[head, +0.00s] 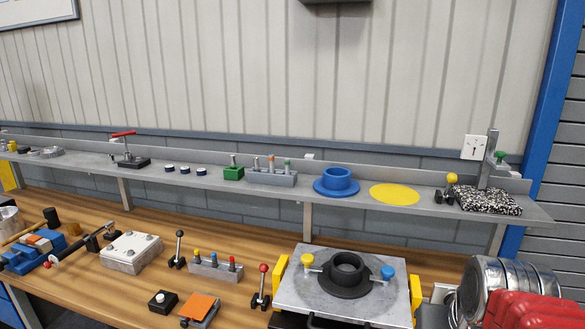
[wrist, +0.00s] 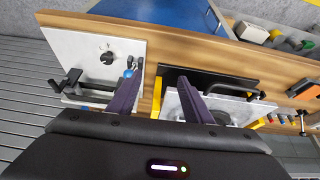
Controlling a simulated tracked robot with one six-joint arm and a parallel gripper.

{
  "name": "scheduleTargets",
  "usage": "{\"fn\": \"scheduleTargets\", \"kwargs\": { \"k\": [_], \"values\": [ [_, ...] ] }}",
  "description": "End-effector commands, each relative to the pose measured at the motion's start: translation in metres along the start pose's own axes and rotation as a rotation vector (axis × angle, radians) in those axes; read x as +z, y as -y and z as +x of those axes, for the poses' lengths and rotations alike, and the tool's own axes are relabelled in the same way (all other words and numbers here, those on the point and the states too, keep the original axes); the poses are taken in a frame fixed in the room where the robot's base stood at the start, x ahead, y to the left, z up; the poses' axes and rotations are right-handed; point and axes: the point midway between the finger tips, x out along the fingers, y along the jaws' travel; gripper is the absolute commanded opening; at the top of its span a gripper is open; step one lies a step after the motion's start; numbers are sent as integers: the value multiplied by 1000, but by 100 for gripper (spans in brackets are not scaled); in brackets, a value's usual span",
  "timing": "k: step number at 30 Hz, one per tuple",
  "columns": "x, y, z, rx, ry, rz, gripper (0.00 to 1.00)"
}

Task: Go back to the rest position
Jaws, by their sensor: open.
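My gripper (wrist: 160,78) shows in the wrist view with its two dark purple fingers spread apart. Nothing is between them. It is above the wooden bench (wrist: 170,45), with a pale plate (wrist: 75,52) to its left. A second pale plate (wrist: 236,108) lies partly behind the right finger. My gripper does not show in the head view. There, a grey metal plate (head: 300,303) on the bench carries a black flanged hub (head: 348,285) between yellow side blocks.
A grey shelf (head: 110,168) holds a blue flanged ring (head: 336,184), a yellow disc (head: 395,194) and a speckled block (head: 487,201). The bench holds a white block (head: 131,252), a lever (head: 262,286) and an orange-topped block (head: 199,308). Shiny rings (head: 487,272) stand at lower right.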

Motion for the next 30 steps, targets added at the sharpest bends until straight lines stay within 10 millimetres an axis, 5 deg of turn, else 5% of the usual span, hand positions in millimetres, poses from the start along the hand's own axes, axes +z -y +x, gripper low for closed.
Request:
{"fn": "scheduleTargets", "kwargs": {
  "k": [12,30],
  "values": [
    [58,79,-18,-108,-45,-212,46],
    [68,88,-20,-124,-50,-240,46]
  ]
}}
